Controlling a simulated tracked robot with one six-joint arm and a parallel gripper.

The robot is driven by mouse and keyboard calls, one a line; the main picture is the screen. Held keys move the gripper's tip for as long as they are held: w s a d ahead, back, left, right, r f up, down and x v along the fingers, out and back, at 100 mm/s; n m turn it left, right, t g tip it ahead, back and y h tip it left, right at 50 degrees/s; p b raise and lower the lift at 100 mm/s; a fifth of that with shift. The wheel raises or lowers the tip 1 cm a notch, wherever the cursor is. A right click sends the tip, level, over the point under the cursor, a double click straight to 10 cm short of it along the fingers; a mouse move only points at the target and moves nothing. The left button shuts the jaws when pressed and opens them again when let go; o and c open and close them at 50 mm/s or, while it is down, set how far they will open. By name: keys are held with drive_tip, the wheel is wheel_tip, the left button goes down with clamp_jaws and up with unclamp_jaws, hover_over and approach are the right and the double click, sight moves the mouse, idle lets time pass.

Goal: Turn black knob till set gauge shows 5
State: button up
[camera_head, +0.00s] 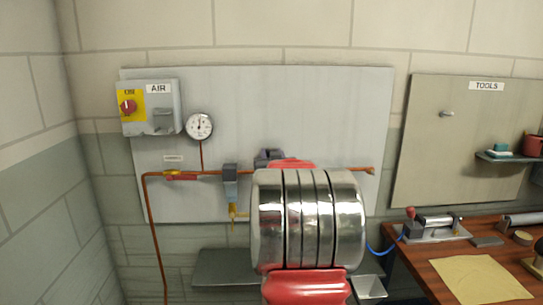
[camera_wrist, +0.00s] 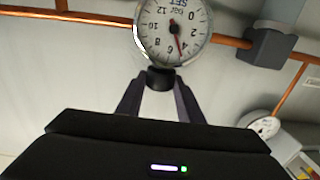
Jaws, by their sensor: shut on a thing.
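The black knob (camera_wrist: 160,79) sits just below the set gauge (camera_wrist: 150,24) in the wrist view. My gripper (camera_wrist: 162,82) is shut on the knob, with one finger on each side of it. The gauge is seen upside down, marked SET, with a white face and numbers from 0 to 12. Its red needle points between 4 and 6, at about 5. In the head view my own arm covers the knob and the set gauge.
A copper pipe (camera_head: 206,173) runs along the grey wall panel (camera_head: 300,100). Another round gauge (camera_head: 199,126) and an AIR box with a red switch (camera_head: 128,107) are at left. A wooden bench (camera_head: 420,262) with tools is at right.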

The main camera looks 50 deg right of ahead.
drive_tip(key=shift+w+r+m+g+h, duration=0.1)
drive_tip(key=shift+r+m+g+h, duration=0.35)
drive_tip(key=shift+m+g+h, duration=0.45)
drive_tip(key=shift+f+g, duration=0.25)
drive_tip(key=shift+g, duration=0.05)
drive_tip(key=o, duration=0.7)
drive_tip(key=shift+a, duration=0.1)
drive_tip(key=shift+c, duration=0.2)
drive_tip(key=o, duration=0.4)
drive_tip(key=shift+f, duration=0.2)
drive_tip(key=shift+a, duration=0.15)
drive_tip(key=v, duration=1.3)
drive_tip(key=shift+a, duration=0.25)
